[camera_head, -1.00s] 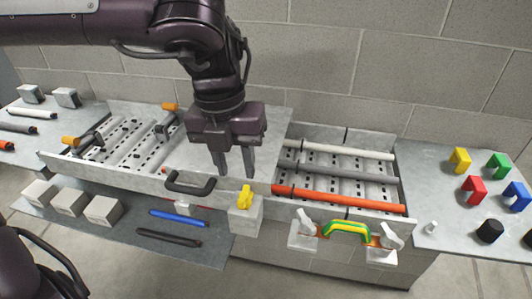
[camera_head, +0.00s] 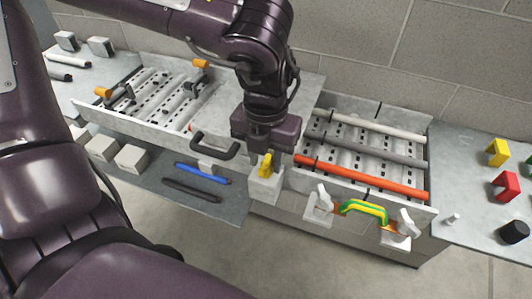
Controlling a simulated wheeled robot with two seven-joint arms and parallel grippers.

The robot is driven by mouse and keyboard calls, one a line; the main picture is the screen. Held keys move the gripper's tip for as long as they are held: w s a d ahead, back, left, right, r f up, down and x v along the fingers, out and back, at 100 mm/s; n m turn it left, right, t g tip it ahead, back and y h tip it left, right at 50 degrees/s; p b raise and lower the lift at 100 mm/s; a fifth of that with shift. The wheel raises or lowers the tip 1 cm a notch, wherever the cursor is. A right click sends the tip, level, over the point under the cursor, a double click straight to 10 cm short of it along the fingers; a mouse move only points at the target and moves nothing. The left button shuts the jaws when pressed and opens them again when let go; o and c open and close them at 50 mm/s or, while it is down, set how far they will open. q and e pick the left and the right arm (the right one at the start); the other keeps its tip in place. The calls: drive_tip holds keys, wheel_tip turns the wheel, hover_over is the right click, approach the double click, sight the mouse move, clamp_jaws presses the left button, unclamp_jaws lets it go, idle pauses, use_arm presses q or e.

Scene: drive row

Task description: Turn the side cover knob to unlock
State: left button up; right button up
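The gripper's palm and fingers partly hide the knob. I cannot tell whether the fingers touch or squeeze it. My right gripper is not in view.
A black handle (camera_head: 215,146) is just left of the gripper. A tray with an orange-red roller (camera_head: 362,179) lies to the right, with a green and yellow handle (camera_head: 362,210) in front. Coloured blocks, including a red one (camera_head: 505,187), stand on the right table.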

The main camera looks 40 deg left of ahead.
use_arm(q)
drive_tip(key=shift+s, duration=0.15)
drive_tip(key=shift+c, duration=0.6)
clamp_jaws()
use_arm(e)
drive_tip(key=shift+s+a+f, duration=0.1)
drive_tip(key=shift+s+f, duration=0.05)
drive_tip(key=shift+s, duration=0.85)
